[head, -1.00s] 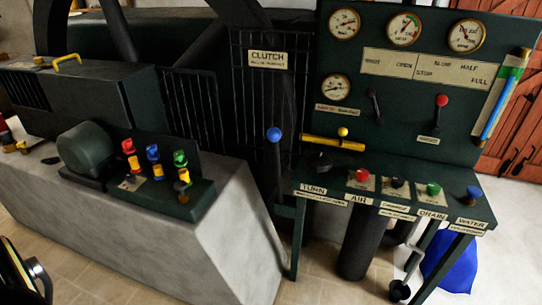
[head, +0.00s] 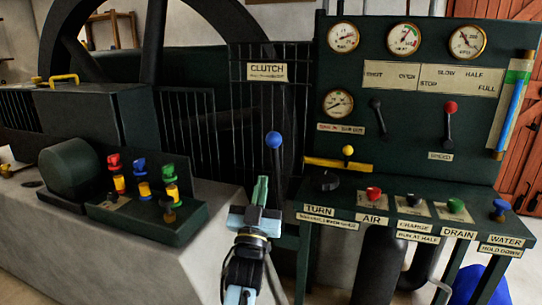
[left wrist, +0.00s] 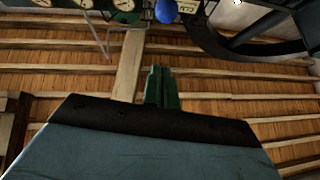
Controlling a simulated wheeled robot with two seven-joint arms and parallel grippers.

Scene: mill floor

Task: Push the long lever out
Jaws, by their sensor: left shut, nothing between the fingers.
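The long lever (head: 277,165) stands upright under the CLUTCH plate, a dark rod with a blue ball knob (head: 274,140) on top. In the left wrist view the blue knob (left wrist: 166,11) shows at the top edge, beyond the fingertips. My left gripper (head: 262,184) is shut and empty, its green fingers pointing up just below and left of the knob. It overlaps the lever's lower part in the head view; I cannot tell whether they touch. The shut fingers also show in the left wrist view (left wrist: 161,82). My right gripper is not in view.
Right of the lever is a control desk (head: 330,208) with a yellow handle (head: 335,164) and several coloured knobs. A gauge panel (head: 400,120) rises behind it. To the left, a block with coloured valves (head: 145,212) sits on a grey plinth (head: 70,235). A dark grille (head: 250,110) stands behind.

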